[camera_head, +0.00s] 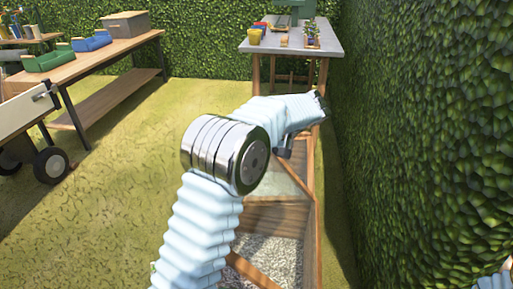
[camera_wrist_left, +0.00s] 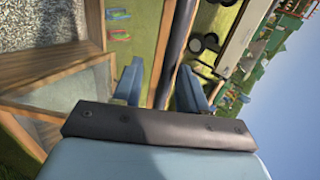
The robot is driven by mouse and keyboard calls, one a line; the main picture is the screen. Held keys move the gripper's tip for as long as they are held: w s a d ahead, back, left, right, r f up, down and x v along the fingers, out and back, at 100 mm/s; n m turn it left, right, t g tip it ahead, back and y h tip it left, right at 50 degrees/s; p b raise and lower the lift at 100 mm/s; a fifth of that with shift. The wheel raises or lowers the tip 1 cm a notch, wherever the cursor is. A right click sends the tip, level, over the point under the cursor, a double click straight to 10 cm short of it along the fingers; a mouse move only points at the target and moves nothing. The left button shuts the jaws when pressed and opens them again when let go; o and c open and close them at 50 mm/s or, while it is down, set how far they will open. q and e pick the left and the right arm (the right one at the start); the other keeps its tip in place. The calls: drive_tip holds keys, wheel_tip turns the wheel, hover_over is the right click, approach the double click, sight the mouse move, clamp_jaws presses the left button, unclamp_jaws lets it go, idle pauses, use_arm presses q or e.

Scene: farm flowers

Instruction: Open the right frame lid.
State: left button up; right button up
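A wooden garden frame (camera_head: 312,225) runs along the hedge, right of centre in the head view. Its near part shows grey gravel (camera_head: 268,258); a pale glass-like panel (camera_head: 290,182) lies farther back, partly behind my left arm. In the left wrist view, the wooden frame edges (camera_wrist_left: 50,62), a greyish panel (camera_wrist_left: 75,90) and gravel (camera_wrist_left: 38,25) fill the left side. I cannot tell which panel is the right lid or how far it is raised. My left gripper (camera_wrist_left: 160,92) is open, its blue fingers apart on either side of a dark bar (camera_wrist_left: 178,40). Contact is unclear. My right gripper is out of view.
A grey-topped table (camera_head: 285,50) with small pots and plants stands beyond the frame. A long wooden bench (camera_head: 110,48) with trays stands at the left, near a wheeled cart (camera_head: 25,110). A tall hedge (camera_head: 430,120) closes the right side. Grass (camera_head: 130,170) is clear left of the frame.

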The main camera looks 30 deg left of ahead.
use_arm(q)
drive_tip(key=v, duration=1.3)
drive_tip(key=shift+d+r, duration=0.25)
drive_tip(key=shift+d, duration=0.05)
